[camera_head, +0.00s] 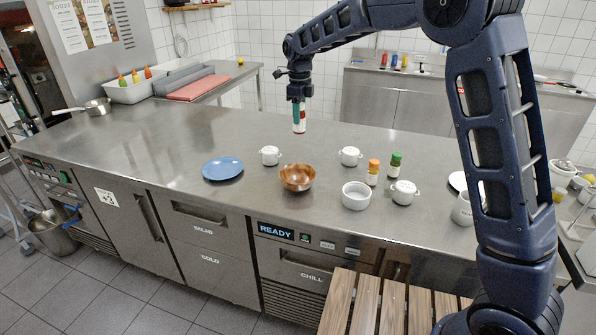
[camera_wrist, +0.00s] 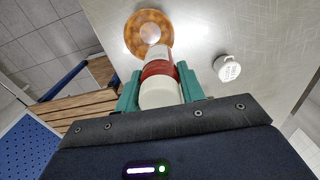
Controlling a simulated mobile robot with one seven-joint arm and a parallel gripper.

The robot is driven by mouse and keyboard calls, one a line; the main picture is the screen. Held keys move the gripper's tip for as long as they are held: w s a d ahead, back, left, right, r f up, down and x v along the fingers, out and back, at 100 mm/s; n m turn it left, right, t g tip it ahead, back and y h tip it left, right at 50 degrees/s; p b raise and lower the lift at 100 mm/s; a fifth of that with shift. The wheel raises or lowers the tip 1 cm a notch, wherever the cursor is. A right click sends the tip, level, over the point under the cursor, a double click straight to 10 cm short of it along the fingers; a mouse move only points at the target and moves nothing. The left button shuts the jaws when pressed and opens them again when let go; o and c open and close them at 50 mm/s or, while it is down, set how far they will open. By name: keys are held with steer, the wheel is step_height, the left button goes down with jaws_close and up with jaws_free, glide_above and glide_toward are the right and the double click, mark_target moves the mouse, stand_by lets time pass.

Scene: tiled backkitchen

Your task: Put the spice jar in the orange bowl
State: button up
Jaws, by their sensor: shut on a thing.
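A white jar with a red band (camera_head: 299,127) is held in my gripper (camera_head: 299,104), above the counter. In the wrist view the jar (camera_wrist: 159,92) sits between the two teal fingers (camera_wrist: 160,86), which are shut on it. The orange bowl (camera_head: 297,178) looks copper-coloured and stands on the steel counter, below and nearer the front than the jar. In the wrist view the bowl (camera_wrist: 134,36) lies beyond the jar's far end, which covers part of its rim. The jar and bowl are apart in the head view.
A blue plate (camera_head: 222,168) lies left of the bowl.

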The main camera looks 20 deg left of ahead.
steer(key=s, duration=0.3)
glide_toward(297, 168)
steer(key=s+f, duration=0.1)
steer(key=f, duration=0.1)
steer(key=s+d+f, duration=0.1)
steer(key=s+f, duration=0.1)
steer(key=s+d+f, duration=0.1)
steer(key=s+f, duration=0.1)
steer(key=shift+s+f, duration=0.1)
steer(key=shift+s, duration=0.15)
steer(key=shift+f, duration=0.1)
steer(key=o, duration=1.1)
steer(key=shift+c, duration=0.2)
step_height(297, 168, up, 12)
